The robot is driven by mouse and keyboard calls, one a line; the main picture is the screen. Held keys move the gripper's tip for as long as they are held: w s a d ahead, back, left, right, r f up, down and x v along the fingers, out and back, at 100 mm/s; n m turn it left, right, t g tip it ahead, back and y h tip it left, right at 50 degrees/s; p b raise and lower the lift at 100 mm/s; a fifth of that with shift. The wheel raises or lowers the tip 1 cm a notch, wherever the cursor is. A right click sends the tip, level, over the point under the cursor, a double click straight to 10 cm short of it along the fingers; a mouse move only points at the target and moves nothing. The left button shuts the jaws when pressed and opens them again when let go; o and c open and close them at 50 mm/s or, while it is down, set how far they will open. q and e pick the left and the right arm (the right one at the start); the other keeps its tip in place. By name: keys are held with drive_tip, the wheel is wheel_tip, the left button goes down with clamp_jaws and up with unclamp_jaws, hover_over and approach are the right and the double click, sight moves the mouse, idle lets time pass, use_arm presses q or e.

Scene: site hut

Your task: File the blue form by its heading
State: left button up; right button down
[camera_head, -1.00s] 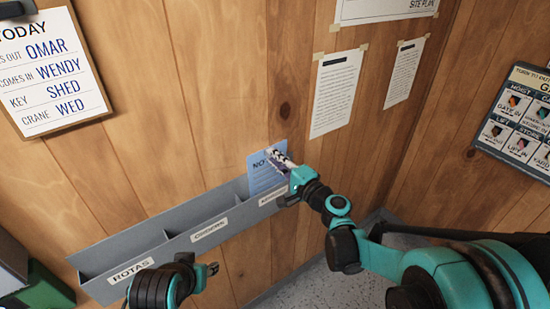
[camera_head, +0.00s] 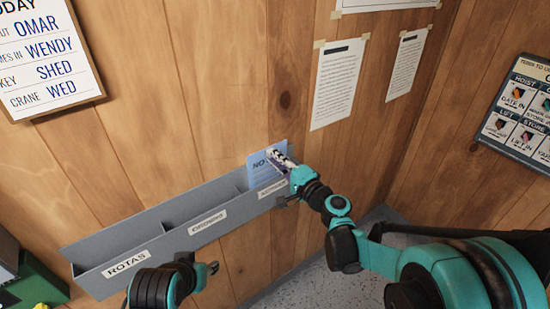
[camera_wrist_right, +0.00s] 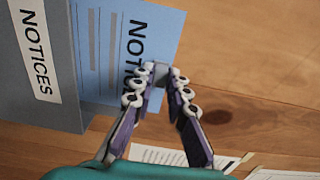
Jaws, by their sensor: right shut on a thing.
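The blue form (camera_head: 260,168) stands upright in the right-hand compartment of the grey wall rack (camera_head: 160,238), its lower part hidden behind the rack's front.
The rack's left compartment is labelled ROTAS (camera_head: 127,263); the middle label (camera_head: 207,222) is blurred. Both look empty. A clipboard (camera_head: 50,60) hangs at upper left, papers (camera_head: 337,85) are taped to the wall, and a board (camera_head: 520,110) hangs at right. A green box (camera_head: 35,283) stands at lower left.

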drive_tip(key=shift+f, duration=0.1)
idle(0.3)
drive_tip(key=c, duration=1.4)
unclamp_jaws()
drive_tip(key=v, duration=1.2)
drive_tip(key=s+f+n+g+h, duration=0.45)
drive_tip(key=s+f+n, duration=0.25)
drive_tip(key=s, duration=0.3)
drive_tip(key=s+d+f+n+g+h, duration=0.1)
drive_tip(key=s+d+h, duration=0.1)
drive_tip(key=s+d, duration=0.1)
drive_tip(key=s+d+f+n+g+h, duration=0.1)
drive_tip(key=s+d+h, duration=0.1)
drive_tip(key=s+d, duration=0.1)
drive_tip(key=s+d+f+n+g+h, duration=0.1)
drive_tip(key=s+d+h, duration=0.1)
drive_tip(key=d, duration=0.3)
drive_tip(key=shift+s+n, duration=0.4)
